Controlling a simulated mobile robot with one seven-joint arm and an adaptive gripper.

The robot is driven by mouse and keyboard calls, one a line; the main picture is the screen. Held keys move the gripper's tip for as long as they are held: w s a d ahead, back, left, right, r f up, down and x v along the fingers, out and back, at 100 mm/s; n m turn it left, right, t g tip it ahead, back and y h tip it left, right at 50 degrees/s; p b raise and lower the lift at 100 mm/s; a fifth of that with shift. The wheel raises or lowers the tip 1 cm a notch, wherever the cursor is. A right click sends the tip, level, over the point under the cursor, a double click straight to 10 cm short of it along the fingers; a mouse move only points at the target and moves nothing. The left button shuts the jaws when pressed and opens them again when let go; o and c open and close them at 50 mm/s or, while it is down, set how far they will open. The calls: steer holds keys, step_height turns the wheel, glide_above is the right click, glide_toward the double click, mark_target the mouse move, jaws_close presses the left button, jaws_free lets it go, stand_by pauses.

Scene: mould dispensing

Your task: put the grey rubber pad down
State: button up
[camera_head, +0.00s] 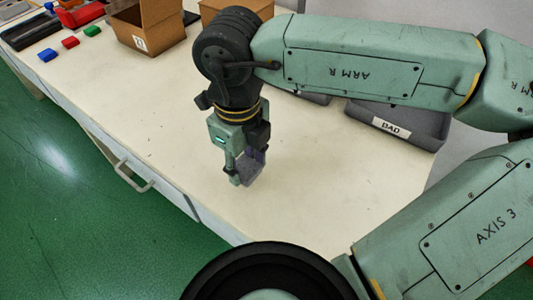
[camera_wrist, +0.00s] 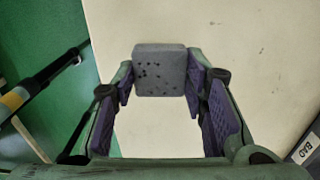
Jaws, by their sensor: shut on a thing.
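The grey rubber pad (camera_wrist: 160,72) shows in the wrist view as a squarish block with dark specks on its face. It sits between the purple-lined fingers of my gripper (camera_wrist: 162,92), at their far ends. In the head view my gripper (camera_head: 247,172) points down over the pale worktop (camera_head: 330,190), right of its front edge. The pad (camera_head: 252,168) is partly hidden by the fingers there. I cannot tell whether the pad touches the worktop.
A grey bin labelled BAD (camera_head: 425,126) stands at the back right, with another bin partly behind my arm. A cardboard box (camera_head: 145,25) and red, green and blue blocks (camera_head: 70,42) are at the far left. The worktop around my gripper is clear.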

steer(key=s+a+b, duration=0.1)
steer(key=s+a, duration=0.5)
steer(key=shift+s+a+r+b, duration=0.2)
steer(key=shift+a+r+b, duration=0.1)
steer(key=shift+r+b, duration=0.15)
